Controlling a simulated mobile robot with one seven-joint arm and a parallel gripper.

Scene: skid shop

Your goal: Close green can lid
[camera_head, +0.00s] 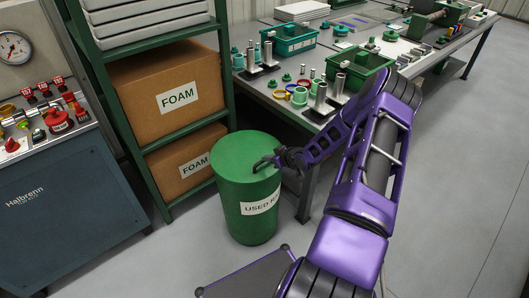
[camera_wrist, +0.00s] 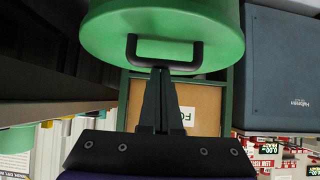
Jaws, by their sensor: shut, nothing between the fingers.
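The green can (camera_head: 248,213), labelled "USED R…" with the rest of the word hidden, stands upright on the floor. Its green lid (camera_head: 235,155) lies level over the top, with no gap visible in the head view. In the wrist view the lid (camera_wrist: 105,42) fills the upper middle, with a black handle (camera_wrist: 165,62) on it. My gripper (camera_head: 264,163) is at the lid's right edge by the handle. In the wrist view my gripper (camera_wrist: 160,72) is shut and empty, its tips at or just beside the handle. I cannot tell whether they touch it.
A green shelf rack (camera_head: 92,75) with foam boxes (camera_head: 168,90) stands behind the can. A workbench (camera_head: 300,112) with green bins and metal parts is to the right. A dark blue cabinet (camera_head: 70,215) stands left. Floor in front of the can is clear at left.

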